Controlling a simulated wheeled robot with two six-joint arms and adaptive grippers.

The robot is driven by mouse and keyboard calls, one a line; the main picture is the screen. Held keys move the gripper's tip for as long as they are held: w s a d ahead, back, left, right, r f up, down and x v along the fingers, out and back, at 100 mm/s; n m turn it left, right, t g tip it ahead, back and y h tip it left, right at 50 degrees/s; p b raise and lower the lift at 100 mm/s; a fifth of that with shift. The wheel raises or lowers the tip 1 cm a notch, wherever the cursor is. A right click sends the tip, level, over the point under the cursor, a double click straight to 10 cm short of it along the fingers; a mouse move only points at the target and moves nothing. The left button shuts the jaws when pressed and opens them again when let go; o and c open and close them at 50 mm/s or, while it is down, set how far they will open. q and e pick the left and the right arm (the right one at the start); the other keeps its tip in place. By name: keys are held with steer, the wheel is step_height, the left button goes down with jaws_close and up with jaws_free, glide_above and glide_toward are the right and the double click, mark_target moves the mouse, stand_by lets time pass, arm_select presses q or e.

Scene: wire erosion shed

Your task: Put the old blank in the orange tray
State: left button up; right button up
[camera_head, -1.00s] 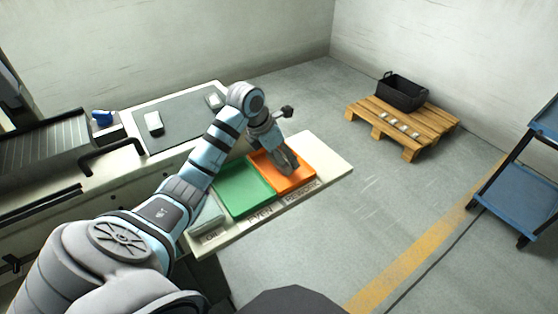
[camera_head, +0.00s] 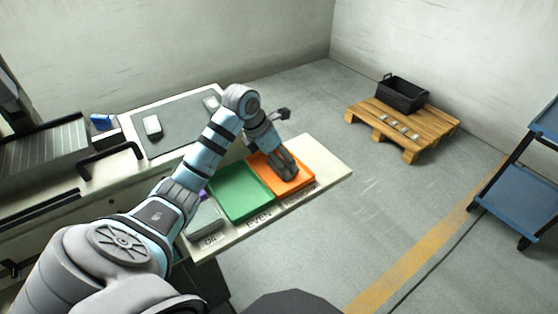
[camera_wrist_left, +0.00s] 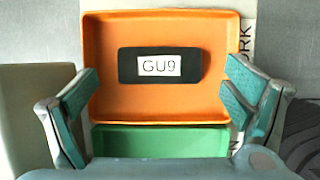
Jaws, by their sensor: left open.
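The orange tray (camera_head: 302,182) sits at the far end of the pale bench, beside the green tray (camera_head: 240,190). In the left wrist view the orange tray (camera_wrist_left: 160,103) holds a dark block with a white label reading GU9 (camera_wrist_left: 160,66). It lies flat on the tray's floor, clear of the walls. My left gripper (camera_head: 288,178) is over the orange tray; in the wrist view its fingers (camera_wrist_left: 160,105) are wide apart on either side of the tray, not touching the block. In the head view the gripper hides the block. My right gripper is not in view.
A grey tray (camera_head: 207,222) labelled OIL stands left of the green tray. A dark mat with a pale block (camera_head: 152,126) lies behind my arm. A wooden pallet (camera_head: 430,125) with a black crate (camera_head: 401,93) and a blue cart (camera_head: 520,195) stand to the right.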

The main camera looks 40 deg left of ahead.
arm_select(q)
steer(key=p+v, duration=0.1)
steer(key=v, duration=0.9)
steer(key=shift+p, duration=0.3)
